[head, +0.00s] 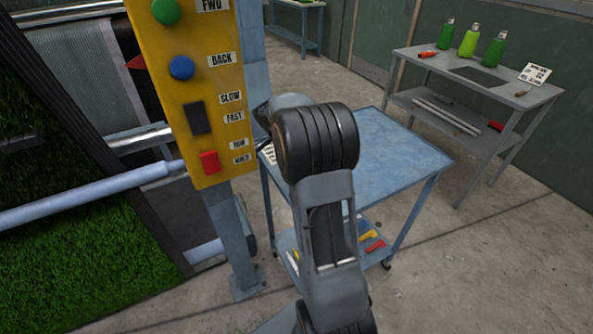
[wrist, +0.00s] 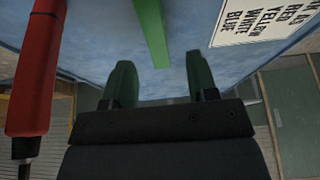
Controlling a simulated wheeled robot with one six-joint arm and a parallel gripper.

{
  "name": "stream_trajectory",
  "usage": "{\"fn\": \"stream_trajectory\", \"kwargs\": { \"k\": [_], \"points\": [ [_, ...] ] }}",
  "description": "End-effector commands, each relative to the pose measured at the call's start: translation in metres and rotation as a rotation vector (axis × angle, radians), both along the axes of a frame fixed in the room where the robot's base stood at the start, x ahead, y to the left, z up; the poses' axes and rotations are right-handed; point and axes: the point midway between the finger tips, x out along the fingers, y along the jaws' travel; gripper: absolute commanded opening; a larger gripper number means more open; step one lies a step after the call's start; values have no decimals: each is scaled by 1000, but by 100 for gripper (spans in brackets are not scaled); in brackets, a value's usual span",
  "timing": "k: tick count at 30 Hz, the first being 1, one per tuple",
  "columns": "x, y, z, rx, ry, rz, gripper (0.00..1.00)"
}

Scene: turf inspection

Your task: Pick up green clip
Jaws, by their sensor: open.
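A long green piece, which looks like the green clip (wrist: 151,35), lies on the blue top of a cart in the wrist view. It enters from the top edge and ends near the middle. My gripper (wrist: 159,60) is open, with its two dark green fingers spread to either side of the clip's near end. The fingers look apart from the clip; I cannot tell the height gap. In the head view my arm hides the gripper and the clip.
A red-handled tool (wrist: 37,70) is left of my gripper. A card with colour names (wrist: 257,18) lies to the right. The blue cart (head: 400,160) stands beside a yellow control panel (head: 213,125). A grey table (head: 520,95) with bottles is behind.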

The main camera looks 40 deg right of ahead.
Motion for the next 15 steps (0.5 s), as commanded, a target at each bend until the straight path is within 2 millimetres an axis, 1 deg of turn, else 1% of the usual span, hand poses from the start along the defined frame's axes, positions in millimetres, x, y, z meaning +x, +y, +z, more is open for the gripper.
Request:
{"fn": "stream_trajectory", "kwargs": {
  "k": [8,15],
  "points": [
    [-3,-8,-15,1,4,-2,53],
    [-7,-21,-44,0,3,-1,53]
  ]
}}
